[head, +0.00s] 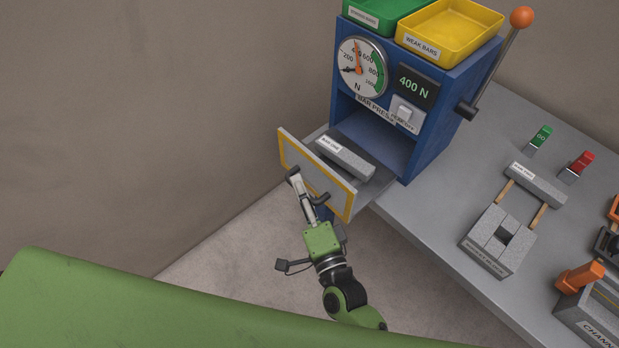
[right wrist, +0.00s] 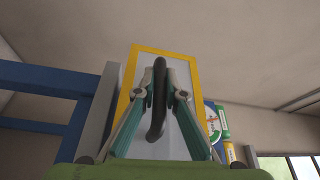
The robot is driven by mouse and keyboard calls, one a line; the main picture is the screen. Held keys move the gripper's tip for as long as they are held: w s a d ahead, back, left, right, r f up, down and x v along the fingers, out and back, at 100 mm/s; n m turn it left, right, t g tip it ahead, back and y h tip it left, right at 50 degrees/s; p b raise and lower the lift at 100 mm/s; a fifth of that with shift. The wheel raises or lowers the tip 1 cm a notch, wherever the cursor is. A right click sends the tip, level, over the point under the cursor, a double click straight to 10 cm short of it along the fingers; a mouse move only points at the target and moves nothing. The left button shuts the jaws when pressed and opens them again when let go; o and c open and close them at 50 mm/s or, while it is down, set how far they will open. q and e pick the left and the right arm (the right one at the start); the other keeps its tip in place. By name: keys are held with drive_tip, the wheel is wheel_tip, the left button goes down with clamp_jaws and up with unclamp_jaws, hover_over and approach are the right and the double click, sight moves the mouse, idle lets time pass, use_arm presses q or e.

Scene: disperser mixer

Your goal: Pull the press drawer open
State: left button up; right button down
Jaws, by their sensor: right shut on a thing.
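The blue bar press (head: 440,125) stands on the grey table. Its drawer (head: 318,178) is pulled out toward the lower left, with a yellow-framed front; the drawer front also fills the middle of the right wrist view (right wrist: 185,72). A grey bar (head: 345,158) with a white label lies in the drawer. My right gripper (head: 299,184) is at the drawer front, shut on the dark drawer handle (right wrist: 158,100), with one finger on each side of it. Part of the handle (head: 320,199) shows beside the gripper in the head view. My left gripper is not in view.
Green (head: 385,12) and yellow (head: 450,30) trays sit on top of the press. An orange-knobbed lever (head: 495,60) is on its right side. A grey mold block (head: 498,240), a green tag (head: 541,137) and a red tag (head: 578,164) are on the table. Floor is clear below the drawer.

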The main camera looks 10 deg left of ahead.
drive_tip(key=shift+s+a, duration=0.1)
drive_tip(key=shift+s, duration=0.05)
drive_tip(key=c, duration=2.1)
unclamp_jaws()
drive_tip(key=v, duration=1.2)
